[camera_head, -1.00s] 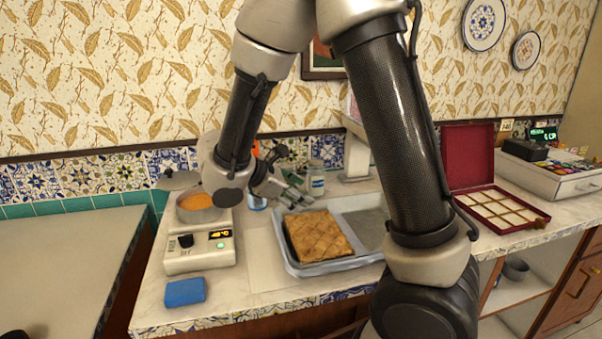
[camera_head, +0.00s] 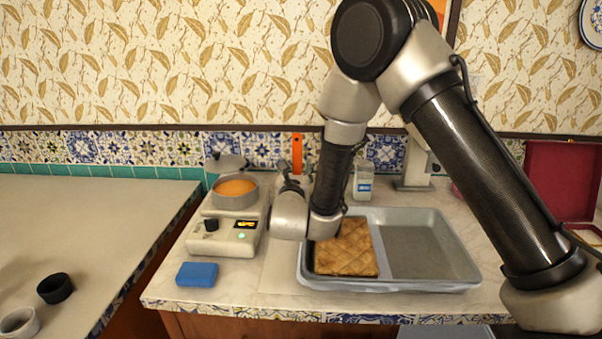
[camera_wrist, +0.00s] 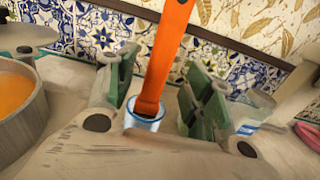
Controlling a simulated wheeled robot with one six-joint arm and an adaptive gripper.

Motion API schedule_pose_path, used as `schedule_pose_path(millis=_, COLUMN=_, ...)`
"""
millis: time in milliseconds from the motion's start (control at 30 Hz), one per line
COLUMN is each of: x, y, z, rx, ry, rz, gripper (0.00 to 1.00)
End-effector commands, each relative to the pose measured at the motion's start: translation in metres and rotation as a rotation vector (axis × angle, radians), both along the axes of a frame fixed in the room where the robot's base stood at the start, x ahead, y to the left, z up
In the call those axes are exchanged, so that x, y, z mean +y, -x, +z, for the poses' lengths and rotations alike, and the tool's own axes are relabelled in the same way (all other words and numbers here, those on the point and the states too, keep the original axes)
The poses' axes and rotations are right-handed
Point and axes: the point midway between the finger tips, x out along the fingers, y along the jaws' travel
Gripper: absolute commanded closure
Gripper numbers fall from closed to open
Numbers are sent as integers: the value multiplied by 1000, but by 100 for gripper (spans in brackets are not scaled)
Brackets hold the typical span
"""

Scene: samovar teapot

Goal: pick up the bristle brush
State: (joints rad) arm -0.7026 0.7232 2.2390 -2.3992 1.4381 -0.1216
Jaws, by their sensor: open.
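An orange handle (camera_head: 297,150), which looks like the bristle brush, stands upright at the back of the counter behind my gripper. In the wrist view the orange handle (camera_wrist: 166,55) rises from a small clear and blue cup (camera_wrist: 144,115); its lower end is hidden in the cup. My gripper (camera_wrist: 160,92) is open, its two green-padded fingers on either side of the handle in the picture, with gaps on both sides. How far the handle is in depth I cannot tell. In the head view my gripper (camera_head: 291,180) is partly hidden by my wrist.
A pan of orange contents (camera_head: 236,188) sits on a scale (camera_head: 222,240) to the left. A blue block (camera_head: 197,274) lies in front. A metal tray (camera_head: 425,250) with a brown pastry (camera_head: 345,252) is at right. A labelled jar (camera_head: 363,184) stands behind.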

Motion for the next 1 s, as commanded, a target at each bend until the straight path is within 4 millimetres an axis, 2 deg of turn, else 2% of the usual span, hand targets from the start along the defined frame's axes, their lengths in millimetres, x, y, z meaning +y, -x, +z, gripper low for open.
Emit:
schedule_pose_path(millis=200, x=-3, y=-35, z=4, rx=-2, ry=-2, rz=-4, gripper=48)
schedule_pose_path(millis=300, x=-3, y=-46, z=3, rx=0, ry=-1, rz=-2, gripper=48)
schedule_pose_path(millis=567, x=-3, y=-51, z=3, rx=0, ry=0, rz=-2, gripper=48)
schedule_pose_path(millis=667, x=-3, y=-50, z=3, rx=0, ry=0, rz=-2, gripper=63)
schedule_pose_path(millis=867, x=-3, y=-50, z=3, rx=0, ry=0, rz=-2, gripper=98)
schedule_pose_path(millis=1000, x=-3, y=-50, z=3, rx=0, ry=-1, rz=-2, gripper=99)
